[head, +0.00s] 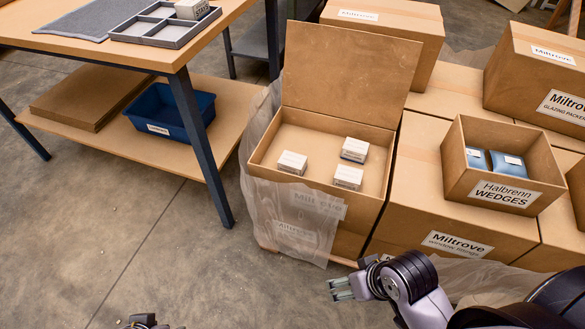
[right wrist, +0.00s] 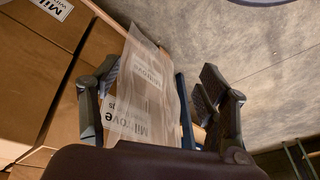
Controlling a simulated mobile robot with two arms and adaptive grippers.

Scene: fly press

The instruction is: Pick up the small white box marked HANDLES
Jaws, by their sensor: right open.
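Three small white boxes lie in the open cardboard box (head: 262,158) in the head view: one at left (head: 292,162), one at back right (head: 355,149) and one at front right (head: 348,177). Their print is too small to read, so I cannot tell which is marked HANDLES. My right gripper (head: 340,289) is open and empty, in front of and below that box. In the right wrist view its fingers (right wrist: 158,75) stand apart, with plastic sheeting seen between them. A dark piece at the bottom edge seems to be my left gripper (head: 145,322); its jaws are unclear.
Translucent sheeting (head: 290,215) drapes the open box's front; its lid (head: 350,75) stands up behind. A wedges box (head: 500,195) and stacked cartons (head: 430,205) stand right. A workbench (head: 150,55) with a tray (head: 160,30) is left. Floor between is clear.

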